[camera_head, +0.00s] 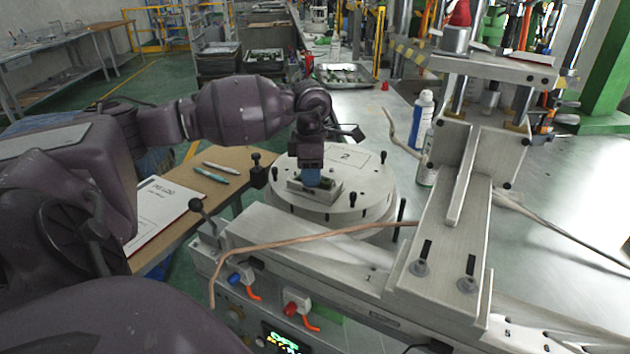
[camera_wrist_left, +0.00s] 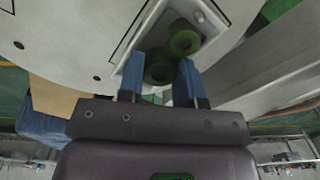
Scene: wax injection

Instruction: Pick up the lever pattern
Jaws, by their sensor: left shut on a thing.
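The green lever pattern (camera_head: 327,183) lies in a grey metal mould (camera_head: 322,194) on the round white turntable (camera_head: 372,190), which is marked 2. In the left wrist view the lever pattern (camera_wrist_left: 184,41) shows rounded green parts inside the mould's recess. My left gripper (camera_head: 312,182) points down over the mould. In the left wrist view its blue fingers (camera_wrist_left: 160,72) are shut on the near end of the lever pattern. The fingers hide part of the pattern in the head view. My right gripper is not in view.
A lever with a black knob (camera_head: 196,205) and a brown hose (camera_head: 300,240) are in front of the turntable. The press column (camera_head: 460,180) stands to the right. Spray bottles (camera_head: 423,120) stand behind it. A clipboard (camera_head: 160,210) and pens lie left.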

